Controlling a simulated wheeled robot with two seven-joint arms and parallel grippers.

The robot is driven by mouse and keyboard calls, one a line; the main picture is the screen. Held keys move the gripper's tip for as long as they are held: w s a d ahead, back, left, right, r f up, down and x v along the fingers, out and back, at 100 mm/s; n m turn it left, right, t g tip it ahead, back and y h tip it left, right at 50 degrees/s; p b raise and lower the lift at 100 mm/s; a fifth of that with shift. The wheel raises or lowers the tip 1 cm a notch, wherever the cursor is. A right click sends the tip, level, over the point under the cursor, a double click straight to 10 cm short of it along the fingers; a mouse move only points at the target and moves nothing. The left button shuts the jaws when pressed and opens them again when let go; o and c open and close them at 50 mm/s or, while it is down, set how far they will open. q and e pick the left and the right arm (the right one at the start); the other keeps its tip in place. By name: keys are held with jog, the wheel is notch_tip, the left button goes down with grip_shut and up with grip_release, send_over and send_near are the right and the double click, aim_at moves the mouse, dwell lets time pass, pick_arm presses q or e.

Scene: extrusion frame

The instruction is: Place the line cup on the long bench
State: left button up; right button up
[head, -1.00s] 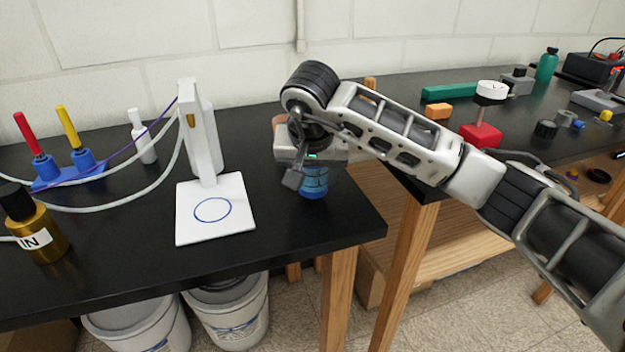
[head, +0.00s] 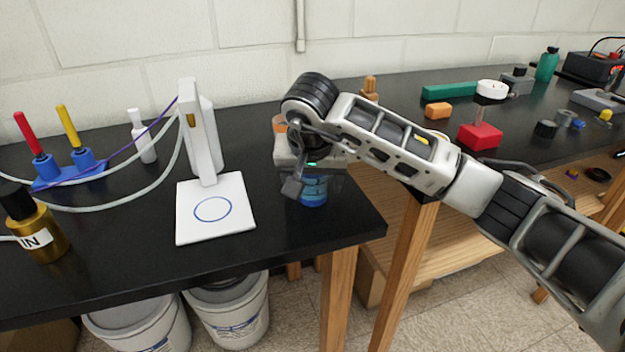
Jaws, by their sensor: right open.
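A blue cup-like thing (head: 313,190) shows just below my right gripper, near the right front corner of the nearer black benchtop (head: 285,230); I take it to be the line cup. It looks upright, and its upper part is hidden by the gripper. My right gripper (head: 308,178) is open, with its fingers down around the cup; finger contact cannot be made out. The farther black bench (head: 400,95), with several things on it, runs off to the right; which bench is the long one is unclear. My left gripper is out of view.
A white stand with a blue-ringed plate (head: 240,222) is left of the cup. A gold "IN" bottle (head: 38,235), tubing and a blue holder (head: 68,172) are farther left. A red block (head: 480,137) and orange block (head: 438,111) are on the farther bench.

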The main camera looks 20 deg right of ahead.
jog(key=v, duration=1.1)
jog(key=shift+r, duration=0.35)
jog(key=shift+s, duration=0.15)
